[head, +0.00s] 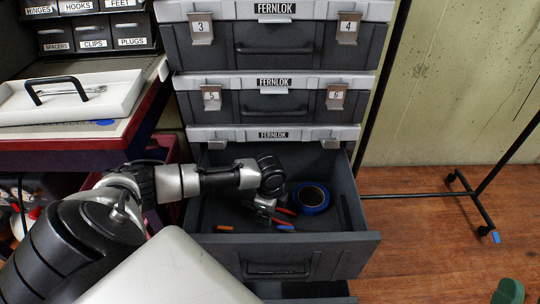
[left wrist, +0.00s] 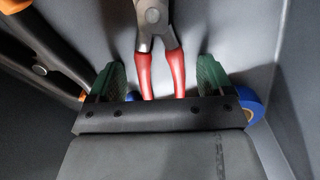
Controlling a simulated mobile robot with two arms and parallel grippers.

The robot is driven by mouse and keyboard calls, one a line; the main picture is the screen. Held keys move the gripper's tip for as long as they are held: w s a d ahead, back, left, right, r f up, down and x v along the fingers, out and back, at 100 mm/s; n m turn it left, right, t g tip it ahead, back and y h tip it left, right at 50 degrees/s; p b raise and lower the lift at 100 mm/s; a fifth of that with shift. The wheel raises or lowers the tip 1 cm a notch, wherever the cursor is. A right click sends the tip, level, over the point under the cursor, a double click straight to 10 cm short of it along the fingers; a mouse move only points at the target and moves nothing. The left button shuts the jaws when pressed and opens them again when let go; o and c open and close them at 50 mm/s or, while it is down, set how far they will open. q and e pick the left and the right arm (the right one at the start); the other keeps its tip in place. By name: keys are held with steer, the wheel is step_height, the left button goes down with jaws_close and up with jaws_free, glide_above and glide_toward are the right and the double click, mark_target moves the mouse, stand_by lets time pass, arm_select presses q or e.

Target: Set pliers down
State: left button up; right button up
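The pliers (left wrist: 160,50) have red handles and a grey metal head. In the left wrist view they lie between the green fingers of my left gripper (left wrist: 158,72), with a gap on each side. In the head view my left gripper (head: 270,212) is low inside the open drawer (head: 330,243). The red handles (head: 285,211) show beside it, and the rest of the pliers is hidden. A green tip that looks like my right gripper (head: 508,291) shows at the bottom right edge; its opening cannot be seen.
A blue tape roll (head: 312,196) lies in the drawer, right of the gripper. A tool with orange-tipped black handles (left wrist: 45,55) lies at left in the wrist view. Closed drawers (head: 275,105) rise above. A white tray (head: 75,97) sits on the workbench at left.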

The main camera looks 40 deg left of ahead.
arm_select(q)
steer(key=shift+r, duration=0.1)
